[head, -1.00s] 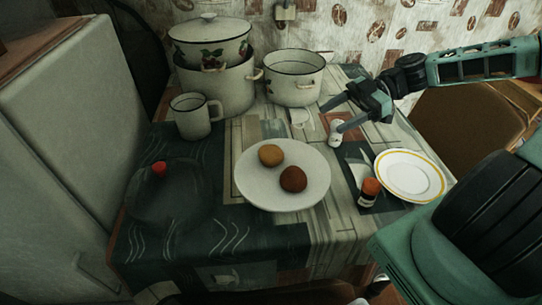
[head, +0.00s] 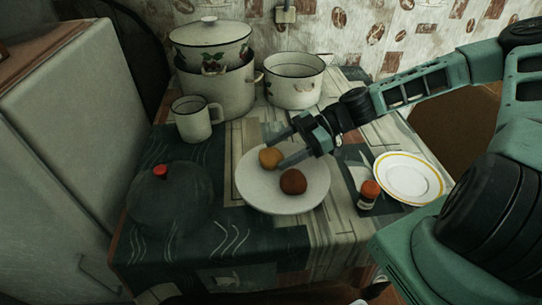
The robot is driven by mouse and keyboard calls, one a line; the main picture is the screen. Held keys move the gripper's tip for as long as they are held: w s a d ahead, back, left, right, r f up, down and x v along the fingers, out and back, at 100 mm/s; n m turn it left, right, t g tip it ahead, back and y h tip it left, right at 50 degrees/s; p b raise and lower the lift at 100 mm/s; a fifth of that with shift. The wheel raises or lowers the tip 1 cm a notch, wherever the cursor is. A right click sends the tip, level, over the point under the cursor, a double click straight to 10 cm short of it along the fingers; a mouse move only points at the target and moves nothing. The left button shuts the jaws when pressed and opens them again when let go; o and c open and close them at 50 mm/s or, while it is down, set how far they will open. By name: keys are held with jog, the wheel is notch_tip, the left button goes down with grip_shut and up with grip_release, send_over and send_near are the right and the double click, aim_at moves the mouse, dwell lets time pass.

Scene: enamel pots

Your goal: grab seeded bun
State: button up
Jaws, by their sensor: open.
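Two round buns lie on a white plate (head: 255,200) in the middle of the table. One is a light tan bun (head: 267,159) at the back left; the other is a dark brown bun (head: 293,182) at the front right. Seeds are too small to make out on either. My gripper (head: 275,155) comes in from the right, open and empty, with its two fingers pointing left over the plate. The fingers are at the tan bun, one toward its back and one toward its front, the front one between the buns. I cannot tell whether they touch it.
A white mug (head: 192,122), a white pot (head: 293,88) and stacked pots (head: 222,90) stand behind the plate. A small red-capped jar (head: 368,194) and a yellow-rimmed plate (head: 408,178) are at right.

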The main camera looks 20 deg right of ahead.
jog(key=shift+x, duration=0.8)
jog(key=c, duration=0.4)
jog(key=shift+o, duration=0.2)
jog(key=shift+r, duration=0.1)
